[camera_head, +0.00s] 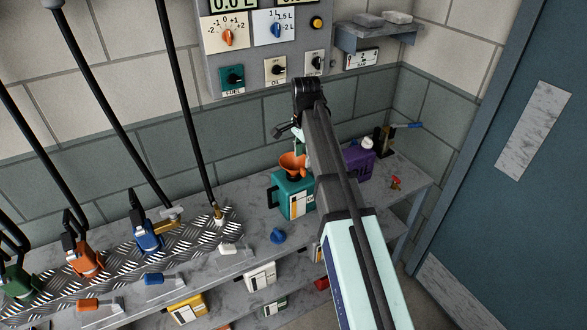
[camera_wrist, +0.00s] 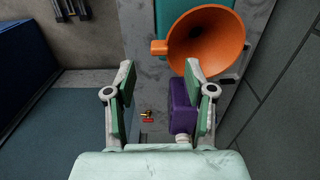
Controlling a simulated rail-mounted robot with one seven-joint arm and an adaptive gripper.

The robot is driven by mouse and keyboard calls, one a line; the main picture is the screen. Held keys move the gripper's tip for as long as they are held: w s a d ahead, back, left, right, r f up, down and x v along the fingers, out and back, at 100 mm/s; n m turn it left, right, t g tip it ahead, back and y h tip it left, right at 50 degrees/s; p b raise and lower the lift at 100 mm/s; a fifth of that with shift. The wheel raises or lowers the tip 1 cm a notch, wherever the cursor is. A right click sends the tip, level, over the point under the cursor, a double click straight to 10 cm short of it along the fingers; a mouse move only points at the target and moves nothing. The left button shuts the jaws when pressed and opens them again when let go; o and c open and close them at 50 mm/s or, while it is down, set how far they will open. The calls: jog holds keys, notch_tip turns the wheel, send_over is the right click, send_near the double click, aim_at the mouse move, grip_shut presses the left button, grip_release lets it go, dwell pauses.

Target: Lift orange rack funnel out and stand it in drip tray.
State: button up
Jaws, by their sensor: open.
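The orange funnel (camera_head: 291,162) stands wide end up in the top of the teal can (camera_head: 291,198), partly hidden by my arm in the head view. In the wrist view the funnel (camera_wrist: 205,40) is large at the upper right, with a small orange tab (camera_wrist: 159,47) on its left side. My gripper (camera_wrist: 160,72) is open and empty. The tab shows between the fingers and slightly past their tips; I see no clear contact. I cannot tell which surface is the drip tray; a diamond-plate strip (camera_head: 120,262) lies along the bench.
A purple oil jug (camera_head: 358,163) stands right of the teal can, with a small red-handled fitting (camera_head: 396,182) nearby. Hoses with nozzles rest at the left. The wall panel (camera_head: 265,50) is behind, a blue door (camera_head: 520,190) at right.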

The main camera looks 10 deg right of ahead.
aim_at(303, 169)
jog(key=shift+f+p, duration=0.9)
jog(key=shift+f, duration=1.4)
grip_shut()
